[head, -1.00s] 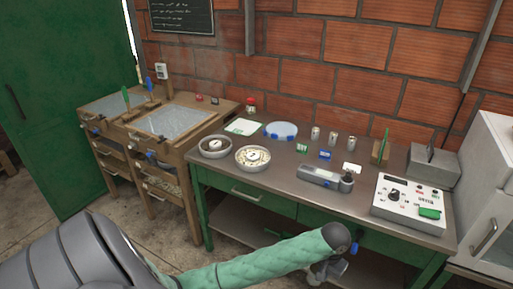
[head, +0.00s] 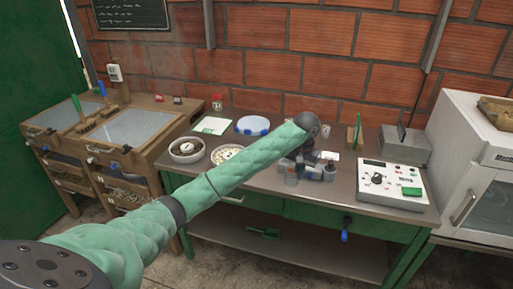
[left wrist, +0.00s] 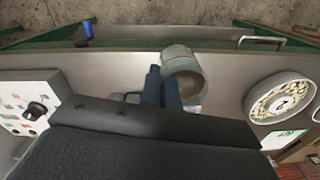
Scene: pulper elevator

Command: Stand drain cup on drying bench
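My left gripper (head: 302,168) hangs over the grey-topped, green-framed bench (head: 388,197), at its middle. A pale grey cup (head: 291,178), which looks like the drain cup, is at its fingertips. In the left wrist view the two dark blue fingers (left wrist: 165,88) are close together against the cup (left wrist: 188,75), which is tilted to that camera with its round opening showing. The fingers appear shut on its side; the exact contact is partly hidden. Wooden benches with mesh tops (head: 138,128) stand at the left. My right gripper is not in view.
Two round dishes (head: 186,149) and a blue-rimmed lid (head: 252,126) stand left of the gripper. A white control box (head: 390,183) and grey box (head: 404,146) stand to its right. A green scoop (head: 262,233) lies on the lower shelf.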

